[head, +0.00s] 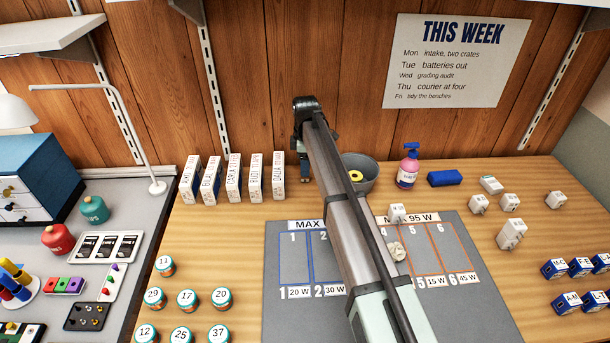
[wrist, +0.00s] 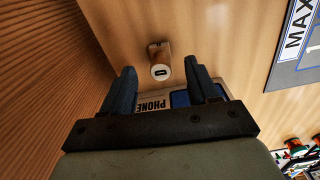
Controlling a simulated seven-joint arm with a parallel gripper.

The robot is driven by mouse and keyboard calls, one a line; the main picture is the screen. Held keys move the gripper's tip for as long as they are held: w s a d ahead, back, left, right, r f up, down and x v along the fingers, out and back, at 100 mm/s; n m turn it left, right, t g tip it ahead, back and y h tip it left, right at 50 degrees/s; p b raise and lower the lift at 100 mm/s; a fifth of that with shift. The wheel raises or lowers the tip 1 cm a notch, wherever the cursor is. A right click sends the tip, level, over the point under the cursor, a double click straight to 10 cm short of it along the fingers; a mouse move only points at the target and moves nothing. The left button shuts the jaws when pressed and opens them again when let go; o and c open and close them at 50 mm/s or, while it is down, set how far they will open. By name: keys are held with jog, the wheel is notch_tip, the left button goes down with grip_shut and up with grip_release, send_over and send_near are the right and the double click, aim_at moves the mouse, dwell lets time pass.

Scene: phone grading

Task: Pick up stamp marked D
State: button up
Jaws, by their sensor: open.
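I cannot make out a stamp marked D in either view. My gripper (head: 304,178) is at the back of the wooden table, near the wall and just right of the row of white boxes. In the wrist view my gripper (wrist: 160,78) is open. A small pale cylinder (wrist: 160,70) with a dark slot in its round face shows beyond and between the fingertips. A box marked PHONE (wrist: 150,104), with a blue patch, lies in view behind the fingers. I cannot tell whether the fingers touch it.
White boxes (head: 233,178) stand in a row left of my gripper. A grey bowl (head: 368,178) is partly behind my arm, which also covers part of the grey mat (head: 275,310). Numbered jars (head: 187,300) stand front left. Chargers (head: 510,236) and blue boxes (head: 566,302) are at right.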

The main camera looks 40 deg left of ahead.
jog(key=shift+f, duration=2.25)
grip_shut()
jog(key=shift+r, duration=0.15)
